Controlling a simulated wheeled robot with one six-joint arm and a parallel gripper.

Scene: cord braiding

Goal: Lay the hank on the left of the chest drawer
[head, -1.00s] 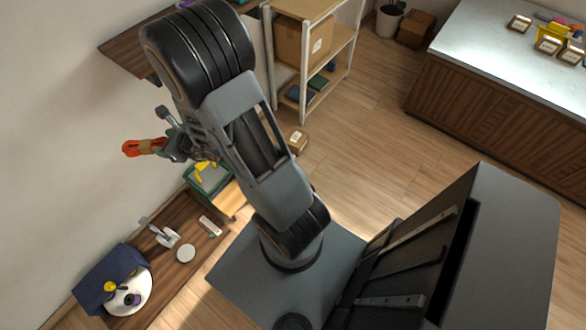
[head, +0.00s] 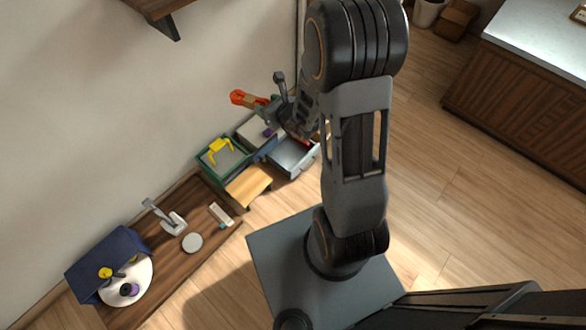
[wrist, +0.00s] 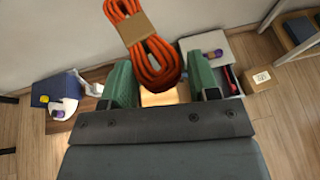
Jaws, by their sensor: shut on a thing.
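The hank (head: 249,99) is a bundle of orange cord with a brown band around it. My gripper (head: 274,108) is shut on it and holds it up near the wall. In the wrist view the hank (wrist: 146,48) hangs between the green fingers of my gripper (wrist: 164,88), its banded part pointing away. The chest (head: 256,131) is a pale low box with a purple item on top, just below the gripper in the head view. Its grey drawer (head: 292,156) is pulled open, and something red shows at its right side. My arm covers part of the chest and drawer.
A green tray (head: 224,160) with a yellow item stands left of the chest, by a small wooden stand (head: 248,185). A dark wooden bench (head: 205,225) holds a white disc, a blue cloth and small tools. A cardboard box (wrist: 260,79) sits right of the drawer.

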